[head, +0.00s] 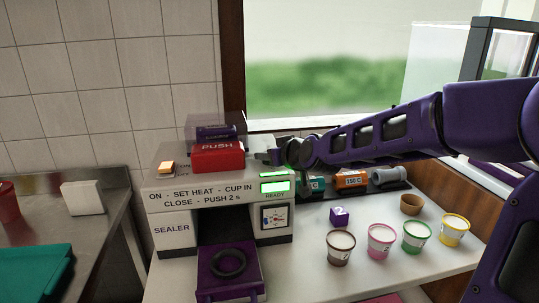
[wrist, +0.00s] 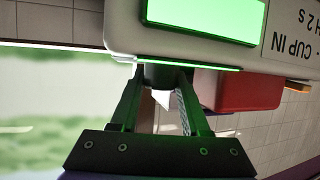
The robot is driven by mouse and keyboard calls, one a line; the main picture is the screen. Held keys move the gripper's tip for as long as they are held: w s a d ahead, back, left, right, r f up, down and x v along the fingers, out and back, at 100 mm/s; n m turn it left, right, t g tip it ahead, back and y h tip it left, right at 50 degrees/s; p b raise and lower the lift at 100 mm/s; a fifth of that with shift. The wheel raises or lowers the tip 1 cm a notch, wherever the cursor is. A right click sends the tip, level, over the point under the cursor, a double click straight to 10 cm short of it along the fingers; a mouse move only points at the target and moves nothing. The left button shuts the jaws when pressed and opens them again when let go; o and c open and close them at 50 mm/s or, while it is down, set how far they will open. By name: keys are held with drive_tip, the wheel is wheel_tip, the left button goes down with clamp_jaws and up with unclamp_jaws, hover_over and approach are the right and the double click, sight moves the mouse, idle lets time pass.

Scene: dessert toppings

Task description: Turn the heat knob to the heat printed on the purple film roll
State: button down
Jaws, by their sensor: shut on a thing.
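The sealer (head: 170,213) stands on the white counter. The purple film roll (head: 217,132) sits on top of it behind the red PUSH block (head: 217,157); its print is too small to read. My gripper (head: 270,156) is at the sealer's upper right edge. In the wrist view my gripper (wrist: 160,88) is shut on a dark round knob (wrist: 160,75) at the sealer's edge, apparently the heat knob. Its mark is hidden. A lit green display (head: 273,175) on the front shows no readable number. A small dial panel (head: 274,217) sits below the green READY light.
An orange roll (head: 350,180) marked 150 C, a teal roll (head: 316,183) and a grey roll (head: 388,177) lie on a dark rack to the right. A purple cube (head: 339,217) and several cups, one pink (head: 381,240), stand in front. A purple tray (head: 228,285) with a black ring sticks out.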

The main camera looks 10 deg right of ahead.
drive_tip(key=shift+s+a+f+m+h+b, duration=0.15)
drive_tip(key=shift+f+m+h+b, duration=0.2)
drive_tip(key=shift+m+h+b, duration=0.3)
drive_tip(key=shift+f+m+h+b, duration=0.4)
drive_tip(key=shift+h+b, duration=0.15)
drive_tip(key=shift+b, duration=0.55)
drive_tip(key=shift+r+m+h+b, duration=0.1)
drive_tip(key=shift+m+h+b, duration=0.2)
drive_tip(key=shift+b, duration=0.25)
drive_tip(key=shift+r+b, duration=0.2)
drive_tip(key=shift+b, duration=0.1)
drive_tip(key=shift+w+r, duration=0.2)
drive_tip(key=shift+r, duration=0.25)
drive_tip(key=shift+c, duration=1.9)
unclamp_jaws()
drive_tip(key=shift+t, duration=0.3)
drive_tip(key=shift+s, duration=0.1)
drive_tip(key=shift+r, duration=0.1)
